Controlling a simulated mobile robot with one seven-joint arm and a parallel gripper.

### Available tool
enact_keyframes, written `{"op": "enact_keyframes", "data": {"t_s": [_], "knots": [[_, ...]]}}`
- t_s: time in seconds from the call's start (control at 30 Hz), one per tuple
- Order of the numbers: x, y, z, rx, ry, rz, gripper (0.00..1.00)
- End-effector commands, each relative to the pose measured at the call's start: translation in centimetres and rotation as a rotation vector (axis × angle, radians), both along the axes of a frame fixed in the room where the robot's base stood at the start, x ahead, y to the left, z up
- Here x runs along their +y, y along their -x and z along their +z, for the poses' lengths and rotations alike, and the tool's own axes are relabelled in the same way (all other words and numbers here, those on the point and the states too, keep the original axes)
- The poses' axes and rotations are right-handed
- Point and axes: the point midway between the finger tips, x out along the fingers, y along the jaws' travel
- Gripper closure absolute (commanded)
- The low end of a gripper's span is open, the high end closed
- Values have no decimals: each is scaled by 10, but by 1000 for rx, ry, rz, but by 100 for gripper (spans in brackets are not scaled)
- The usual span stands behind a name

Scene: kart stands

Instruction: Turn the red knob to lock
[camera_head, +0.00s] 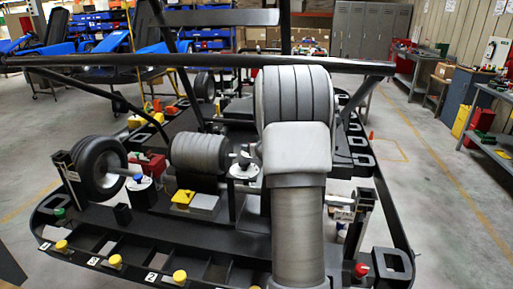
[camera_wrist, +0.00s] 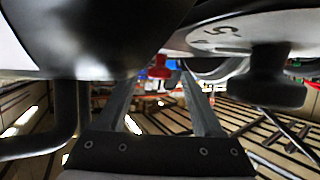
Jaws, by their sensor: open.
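The red knob (camera_head: 361,269) stands at the front right corner of the black kart stand (camera_head: 150,232) in the head view. In the wrist view a small red knob-like part (camera_wrist: 160,68) shows just beyond my fingertips, roughly between them; I cannot tell for sure that it is the same knob. My gripper (camera_wrist: 158,80) is open, its two fingers apart with nothing seen between them. In the head view my grey arm covers the middle of the stand, and I cannot make out the gripper there.
Several yellow knobs (camera_head: 115,260) line the front edge, and a green knob (camera_head: 59,213) is at the left. A black wheel (camera_head: 98,168) stands at the left. In the wrist view dark rounded parts crowd the top. Clear floor (camera_head: 440,190) lies at the right.

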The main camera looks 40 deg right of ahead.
Motion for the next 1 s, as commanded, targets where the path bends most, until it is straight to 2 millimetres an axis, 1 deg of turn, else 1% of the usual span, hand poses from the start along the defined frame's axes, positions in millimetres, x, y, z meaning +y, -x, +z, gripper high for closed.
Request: {"op": "enact_keyframes", "data": {"t_s": [0.17,0.27,0.8,1.0], "knots": [[4,13,7,-2,0,-1,31],[10,28,13,-2,1,-2,31],[45,121,56,-1,2,-1,31],[53,143,64,-1,1,-1,31]]}}
